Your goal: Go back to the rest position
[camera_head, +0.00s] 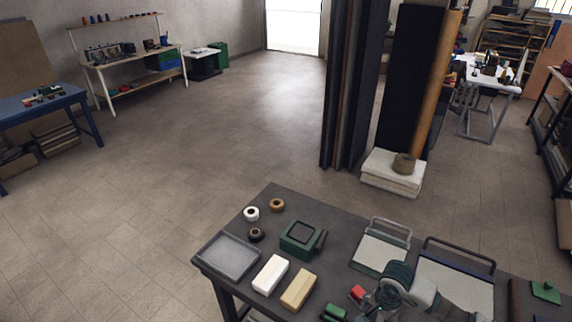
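My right gripper (369,301) is over the dark table near the bottom of the head view. Its grey and dark teal wrist comes in from the lower right. A small red object (358,292) lies right by its fingertips; I cannot tell whether they touch. The fingers are small and partly hidden by the wrist, so their opening is unclear. My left gripper is not in view.
The dark table (340,219) holds a grey tray (228,257), a white block (270,274), a tan block (298,289), a green box (300,240), tape rolls (277,205) and handled pads (380,252). Fabric rolls (345,90) stand behind. Open floor lies left.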

